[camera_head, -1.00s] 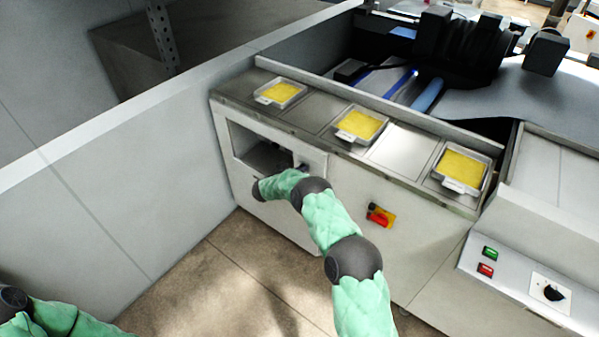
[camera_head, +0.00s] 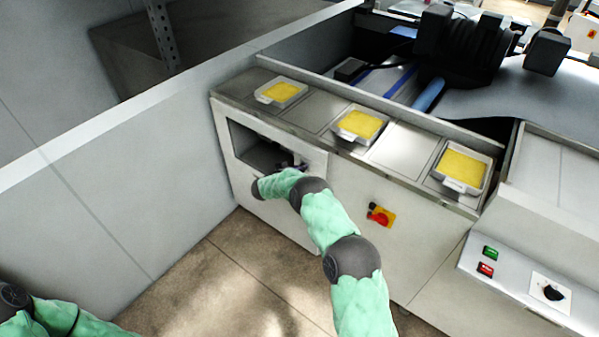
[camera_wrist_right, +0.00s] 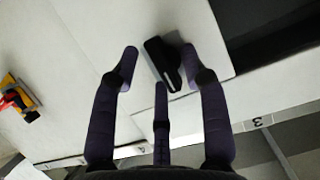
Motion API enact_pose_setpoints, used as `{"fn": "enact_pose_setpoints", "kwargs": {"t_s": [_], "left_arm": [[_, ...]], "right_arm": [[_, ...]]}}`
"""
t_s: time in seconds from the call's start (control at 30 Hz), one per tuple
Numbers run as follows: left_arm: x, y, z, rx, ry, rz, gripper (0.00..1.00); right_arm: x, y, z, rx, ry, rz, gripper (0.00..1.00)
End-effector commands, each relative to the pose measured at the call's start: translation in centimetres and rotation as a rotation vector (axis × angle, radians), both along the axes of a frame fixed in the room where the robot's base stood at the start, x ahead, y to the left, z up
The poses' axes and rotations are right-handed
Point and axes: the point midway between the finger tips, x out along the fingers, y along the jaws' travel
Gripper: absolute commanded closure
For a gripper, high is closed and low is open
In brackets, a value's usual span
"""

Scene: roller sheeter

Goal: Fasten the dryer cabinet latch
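The dryer cabinet (camera_head: 239,174) is a pale grey box front with a dark rectangular opening at its upper left. In the right wrist view, a black latch handle (camera_wrist_right: 164,66) sits tilted on a white panel (camera_wrist_right: 201,30) beside a dark recess. My right gripper (camera_wrist_right: 160,62) is open, with dark fingers on either side of the handle and a third below it. I cannot tell if any finger touches it. In the head view, my right gripper (camera_head: 291,163) is at the opening, partly hidden by my wrist. My left arm shows at the lower left; its gripper is out of view.
Trays with yellow contents (camera_head: 282,92) stand along the cabinet top. A red and yellow switch (camera_head: 380,214) is on the front. Green and red buttons (camera_head: 487,262) are at the right. A grey wall (camera_head: 100,190) bounds the left. Floor in front is clear.

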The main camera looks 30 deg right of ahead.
Motion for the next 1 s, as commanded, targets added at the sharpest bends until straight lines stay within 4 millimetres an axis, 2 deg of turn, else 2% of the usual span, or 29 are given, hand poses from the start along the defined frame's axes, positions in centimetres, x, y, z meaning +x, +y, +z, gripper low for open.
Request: {"fn": "enact_pose_setpoints", "kwargs": {"t_s": [0.17,0.27,0.7,0.8,1.0], "left_arm": [[0.0,0.0,0.0,0.000,0.000,0.000,1.00],[0.0,0.0,0.0,0.000,0.000,0.000,1.00],[0.0,0.0,0.0,0.000,0.000,0.000,1.00],[0.0,0.0,0.0,0.000,0.000,0.000,1.00],[0.0,0.0,0.0,0.000,0.000,0.000,1.00]], "right_arm": [[-0.1,0.3,0.2,0.001,-0.001,0.001,0.55],[-0.3,1.1,0.7,0.001,-0.003,0.001,0.55],[-3.2,8.1,3.7,-0.001,0.000,0.002,0.55],[-3.6,9.2,4.2,0.000,-0.001,0.003,0.55],[-4.1,10.2,4.5,0.000,0.000,0.000,0.55]]}}
